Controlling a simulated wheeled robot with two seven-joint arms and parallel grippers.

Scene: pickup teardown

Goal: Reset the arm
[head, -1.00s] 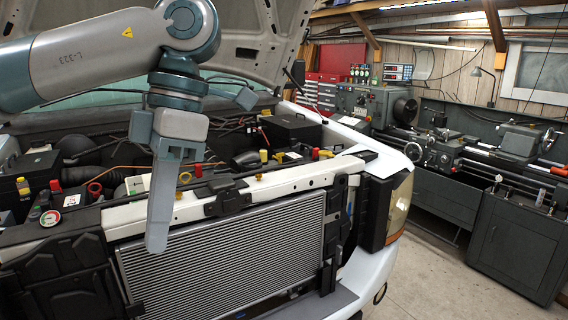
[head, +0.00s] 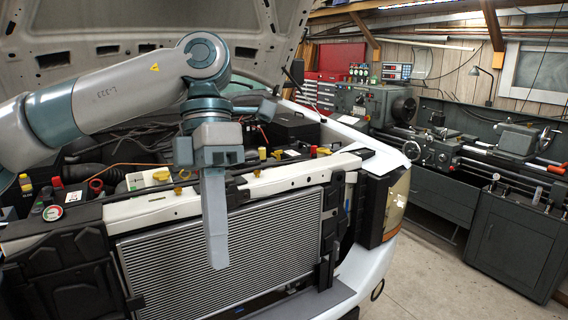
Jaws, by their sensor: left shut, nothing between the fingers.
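My left arm comes in from the left over the open engine bay of a white pickup. My left gripper (head: 217,262) points down, its fingers together with nothing between them. It hangs in front of the silver radiator (head: 285,240) and hides part of it and of the white front crossbar (head: 275,182). I cannot tell whether it touches the radiator. My right gripper is out of view.
The raised hood (head: 130,30) is above my arm. The white fender and headlight (head: 396,205) stand to the right of the radiator. A lathe (head: 440,150) and grey cabinets (head: 515,245) line the right wall. The concrete floor (head: 440,280) between is clear.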

